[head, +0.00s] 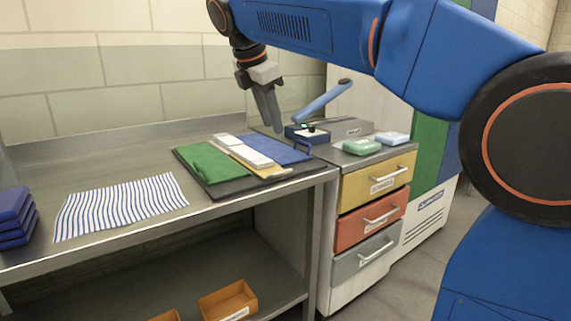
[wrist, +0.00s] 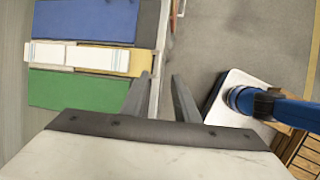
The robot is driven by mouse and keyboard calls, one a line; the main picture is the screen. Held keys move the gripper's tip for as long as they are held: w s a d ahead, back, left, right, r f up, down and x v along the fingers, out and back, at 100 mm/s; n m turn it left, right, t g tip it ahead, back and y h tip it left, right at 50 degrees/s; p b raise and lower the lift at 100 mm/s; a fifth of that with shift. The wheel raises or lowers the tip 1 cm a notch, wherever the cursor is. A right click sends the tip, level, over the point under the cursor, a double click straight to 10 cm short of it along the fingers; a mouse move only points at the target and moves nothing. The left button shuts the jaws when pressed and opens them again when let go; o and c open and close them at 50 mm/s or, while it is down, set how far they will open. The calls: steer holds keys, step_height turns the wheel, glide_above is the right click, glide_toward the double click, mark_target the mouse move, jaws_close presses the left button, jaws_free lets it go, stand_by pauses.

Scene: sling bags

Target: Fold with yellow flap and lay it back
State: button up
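A dark folding board (head: 240,186) lies on the steel bench with a green flap (head: 207,163) on its left and a blue flap (head: 275,149) on its right. A yellow flap (head: 273,171) shows at the front end between them, and also in the wrist view (wrist: 143,63). White banded pieces (head: 245,150) lie along the middle strip; they also show in the wrist view (wrist: 80,56). My gripper (head: 273,128) hangs above and behind the board in the head view, fingers down. In the wrist view its fingers (wrist: 163,76) are apart with nothing between them.
A striped cloth (head: 120,204) lies flat on the bench, and a stack of dark blue folded items (head: 15,217) stands at far left. A drawer cabinet (head: 370,190) adjoins the bench, bearing a device with a blue lever (head: 325,100) and green (head: 362,146) and light blue packs (head: 392,138).

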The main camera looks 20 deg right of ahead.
mark_target(288, 170)
steer(key=x, duration=1.5)
steer(key=shift+c, duration=0.7)
jaws_close()
